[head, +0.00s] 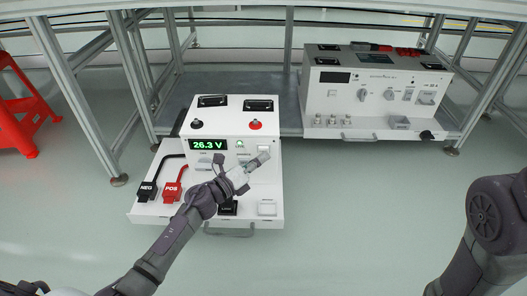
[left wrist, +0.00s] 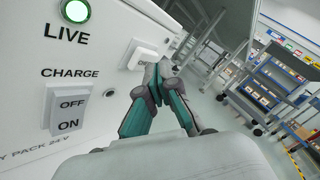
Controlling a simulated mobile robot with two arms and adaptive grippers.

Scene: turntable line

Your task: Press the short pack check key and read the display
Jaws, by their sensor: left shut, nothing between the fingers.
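A white battery unit (head: 222,118) stands on a pulled-out tray. Its display (head: 208,145) reads 26.3 V in green. A green LIVE lamp (head: 240,143) is lit; it also shows in the left wrist view (left wrist: 75,11). My left gripper (head: 262,159) is shut and empty, its tips at the right part of the front panel. In the left wrist view the tips (left wrist: 157,66) are over a white block (left wrist: 142,50) on the panel, partly hidden by them. I cannot tell whether they touch it. My right gripper is out of view.
A black NEG connector (head: 146,190) and a red POS connector (head: 171,191) lie on the tray's left. The CHARGE switch (left wrist: 69,114) is beside my left gripper. A second white instrument (head: 372,96) stands at right. A red stand (head: 25,112) is far left.

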